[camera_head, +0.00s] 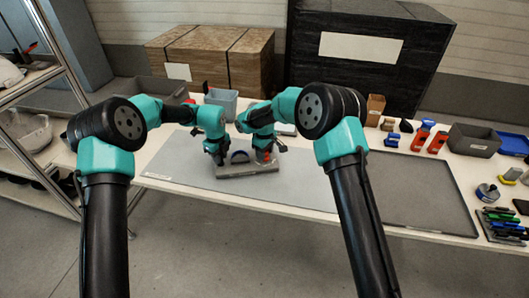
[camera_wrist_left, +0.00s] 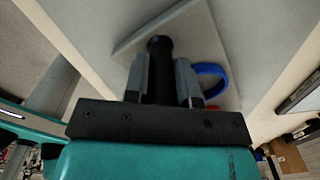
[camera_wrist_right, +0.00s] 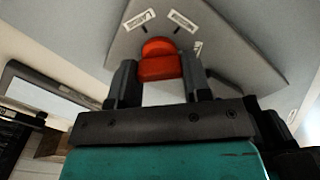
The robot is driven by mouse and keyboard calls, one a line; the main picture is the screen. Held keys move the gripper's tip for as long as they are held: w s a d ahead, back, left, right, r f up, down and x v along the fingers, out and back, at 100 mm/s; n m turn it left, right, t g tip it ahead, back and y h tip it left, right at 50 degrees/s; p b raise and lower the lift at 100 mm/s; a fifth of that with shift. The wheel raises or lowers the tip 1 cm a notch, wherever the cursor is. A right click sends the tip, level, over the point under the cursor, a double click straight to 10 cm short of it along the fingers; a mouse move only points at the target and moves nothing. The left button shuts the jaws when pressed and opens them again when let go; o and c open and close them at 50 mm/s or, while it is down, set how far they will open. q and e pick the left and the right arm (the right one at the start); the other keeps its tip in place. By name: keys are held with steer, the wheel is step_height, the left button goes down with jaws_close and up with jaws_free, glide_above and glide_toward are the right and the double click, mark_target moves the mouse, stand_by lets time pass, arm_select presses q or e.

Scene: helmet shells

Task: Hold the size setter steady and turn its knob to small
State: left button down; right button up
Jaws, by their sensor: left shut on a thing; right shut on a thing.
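The size setter is a grey base (camera_head: 247,171) lying on the grey mat. A black post (camera_wrist_left: 160,62) stands at its left end, a blue arch (camera_head: 239,156) sits mid-base, and a red knob (camera_wrist_right: 159,62) is at its right end. My left gripper (camera_head: 217,158) is shut on the black post; the jaws flank it in the left wrist view (camera_wrist_left: 163,82). My right gripper (camera_head: 264,155) is shut on the red knob, with a finger at each side in the right wrist view (camera_wrist_right: 159,85).
A blue-grey bin (camera_head: 222,101) stands behind my arms. Wooden crates (camera_head: 215,55) and a black case (camera_head: 370,50) are at the back. Red and blue bottles (camera_head: 421,137) and a dark bin (camera_head: 473,140) stand at the right. The mat right of the setter is clear.

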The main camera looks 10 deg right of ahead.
steer(key=shift+m, duration=1.2)
steer(key=o, duration=0.9)
step_height(320, 180, up, 12)
steer(key=shift+r, duration=0.1)
